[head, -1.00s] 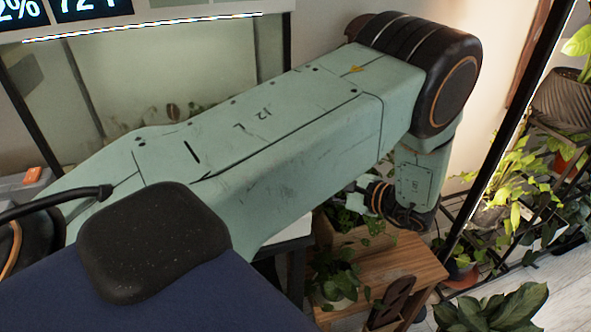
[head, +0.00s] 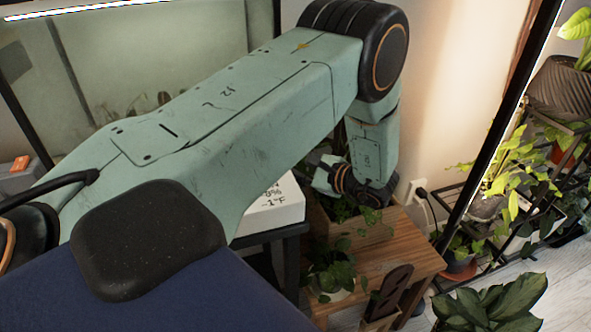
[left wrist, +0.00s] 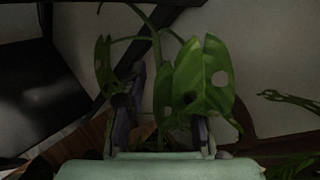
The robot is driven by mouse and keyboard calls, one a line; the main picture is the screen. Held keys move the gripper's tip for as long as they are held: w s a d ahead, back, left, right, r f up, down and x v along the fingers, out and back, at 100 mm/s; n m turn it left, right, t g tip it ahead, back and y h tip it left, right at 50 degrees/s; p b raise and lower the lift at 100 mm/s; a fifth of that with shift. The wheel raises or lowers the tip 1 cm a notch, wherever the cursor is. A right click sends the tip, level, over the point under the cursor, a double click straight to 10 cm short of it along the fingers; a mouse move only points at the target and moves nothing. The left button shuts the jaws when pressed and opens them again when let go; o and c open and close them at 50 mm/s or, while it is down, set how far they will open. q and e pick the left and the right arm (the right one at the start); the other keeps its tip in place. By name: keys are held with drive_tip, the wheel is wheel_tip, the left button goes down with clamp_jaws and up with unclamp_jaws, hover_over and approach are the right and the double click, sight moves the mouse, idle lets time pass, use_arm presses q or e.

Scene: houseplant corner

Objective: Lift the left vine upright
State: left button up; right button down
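My left gripper is at the wooden planter box (head: 390,232) in the head view, mostly hidden behind my arm. In the left wrist view its two fingers (left wrist: 168,125) stand apart. A vine with green, holed leaves (left wrist: 205,75) rises between and in front of the fingers; one leaf covers much of the right finger. Its thin stem curves up toward the top of the view. I cannot tell whether the fingers touch the stem. In the head view, green leaves (head: 371,216) show at the box, below my wrist. My right gripper is in neither view.
A potted plant (head: 332,270) stands at the near side of the wooden stand. A white box (head: 275,208) on a dark stand is left of the planter. A black rack with several plants (head: 505,180) stands at the right. A large-leaved plant (head: 490,305) is at the lower right.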

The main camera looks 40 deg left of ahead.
use_arm(q)
drive_tip(key=shift+d, duration=0.1)
drive_tip(key=shift+c, duration=0.3)
clamp_jaws()
idle(0.4)
